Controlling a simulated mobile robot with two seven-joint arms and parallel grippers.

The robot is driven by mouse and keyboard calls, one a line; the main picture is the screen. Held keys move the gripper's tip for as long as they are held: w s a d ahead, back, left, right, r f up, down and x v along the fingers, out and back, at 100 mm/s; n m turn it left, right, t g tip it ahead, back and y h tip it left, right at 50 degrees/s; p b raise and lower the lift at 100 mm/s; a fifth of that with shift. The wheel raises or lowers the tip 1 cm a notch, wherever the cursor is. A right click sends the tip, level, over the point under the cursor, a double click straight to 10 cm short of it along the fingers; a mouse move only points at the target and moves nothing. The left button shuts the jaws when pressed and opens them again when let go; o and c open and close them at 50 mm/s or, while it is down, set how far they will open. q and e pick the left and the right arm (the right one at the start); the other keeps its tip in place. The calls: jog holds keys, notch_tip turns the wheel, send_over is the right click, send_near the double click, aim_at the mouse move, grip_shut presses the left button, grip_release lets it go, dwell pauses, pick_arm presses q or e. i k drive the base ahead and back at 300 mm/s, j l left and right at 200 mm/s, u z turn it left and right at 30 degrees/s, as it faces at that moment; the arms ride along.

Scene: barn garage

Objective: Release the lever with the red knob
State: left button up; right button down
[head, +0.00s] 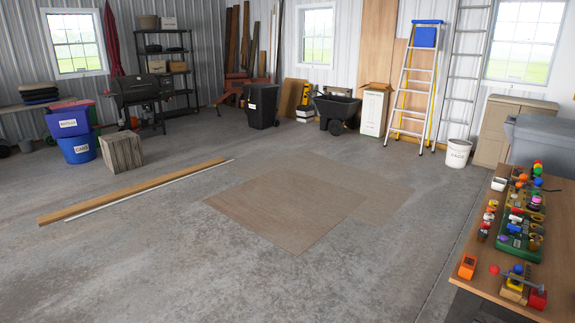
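A lever with a red knob (494,269) is at the near end of the wooden workbench (461,277) on the right. Its bluish-grey arm (515,277) extends right from the knob toward a red block (538,299) and sits by a yellow and wood-coloured base (514,292). The lever is small here, so I cannot tell its exact position or how it is held. Neither of my grippers is in view.
An orange box-shaped part (467,266) lies left of the lever. A green board (519,235) with several coloured knobs and buttons is behind it. A grey bin (541,143) stands past the bench. Flat cardboard (287,210) and open concrete floor lie left of the bench.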

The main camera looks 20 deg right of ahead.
aim_at(494, 270)
jog(key=i+l+z, duration=0.1)
jog(key=i+z, duration=0.5)
jog(key=z, duration=0.2)
jog(key=i+j+z, duration=0.1)
jog(key=i+z, duration=0.25)
jog(key=i+j+z, duration=0.1)
jog(key=i+z, duration=0.25)
